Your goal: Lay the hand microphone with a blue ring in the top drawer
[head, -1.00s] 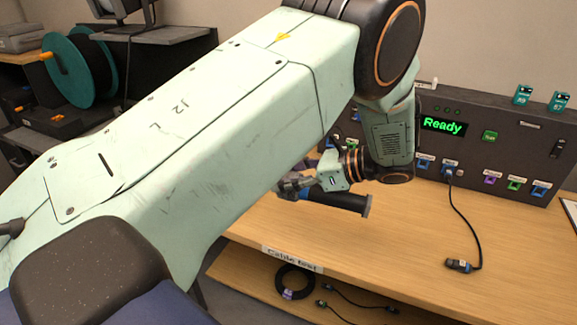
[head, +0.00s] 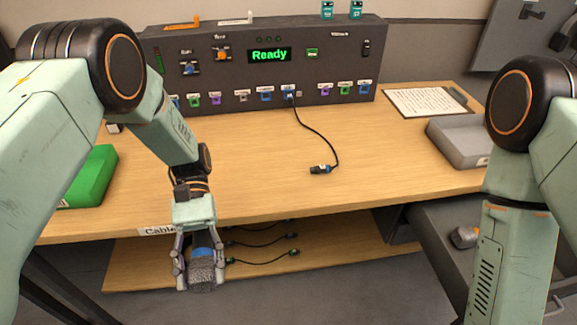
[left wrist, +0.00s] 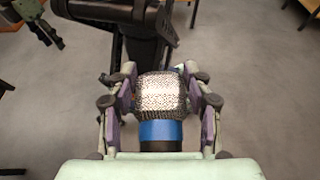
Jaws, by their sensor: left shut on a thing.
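My left gripper (head: 202,272) is shut on the hand microphone (head: 203,278), in front of the table's front edge. The microphone's grey mesh head and blue ring show between the fingers in both views; in the left wrist view the mesh (left wrist: 160,95) faces away from the palm. Most of its handle is hidden. A grey drawer (head: 432,232) under the table's right end stands open, partly hidden by my right arm. In the left wrist view, part of what looks like my right gripper (left wrist: 47,32) shows at the top left, its jaws unclear.
A grey-brown object (head: 465,237) lies in the open drawer. On the table (head: 250,170) are a green box (head: 90,178), a cable plug (head: 320,169), a grey tray (head: 455,140) and a clipboard (head: 425,101). A dark control panel (head: 265,75) stands behind. Cables lie on the lower shelf (head: 330,250).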

